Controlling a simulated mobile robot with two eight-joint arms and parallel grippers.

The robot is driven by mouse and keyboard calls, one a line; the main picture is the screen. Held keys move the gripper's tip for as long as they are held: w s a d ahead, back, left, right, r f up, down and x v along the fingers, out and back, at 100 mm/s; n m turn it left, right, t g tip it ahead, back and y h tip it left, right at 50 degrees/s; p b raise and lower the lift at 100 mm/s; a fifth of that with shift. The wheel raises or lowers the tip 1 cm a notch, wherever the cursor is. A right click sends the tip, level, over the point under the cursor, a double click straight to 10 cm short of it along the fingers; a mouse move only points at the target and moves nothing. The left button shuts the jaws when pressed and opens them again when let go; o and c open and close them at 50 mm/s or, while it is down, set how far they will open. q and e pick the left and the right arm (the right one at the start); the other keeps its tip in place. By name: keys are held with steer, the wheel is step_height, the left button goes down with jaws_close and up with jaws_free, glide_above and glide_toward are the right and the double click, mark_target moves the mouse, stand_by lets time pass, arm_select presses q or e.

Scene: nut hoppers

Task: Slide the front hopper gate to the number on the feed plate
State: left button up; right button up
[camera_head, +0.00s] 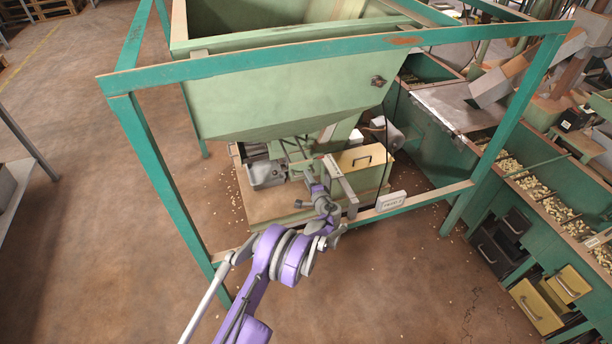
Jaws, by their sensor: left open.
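The front hopper (275,95) is a pale green bin inside a green frame, narrowing downward. Below its outlet, a grey metal bar (342,181) slopes beside a cream box; I cannot tell whether it is the gate or its scale. A small white plate (391,201) with dark lettering sits on the front rail of the frame; its number is too small to read. My purple left arm reaches up from the bottom. My left gripper (314,178) is open under the hopper, close to the grey bar; contact cannot be told. Its wrist hides part of the mechanism. My right gripper is out of view.
The frame's front rail (437,194) and left post (160,180) stand close around my arm. A cream box with a handle (361,160) is beside the mechanism. Green troughs of nuts (545,190) fill the right. The floor at left is mostly clear.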

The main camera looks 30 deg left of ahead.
arm_select(q)
steer(key=shift+x, duration=1.7)
jaws_close()
steer(key=shift+d, duration=0.15)
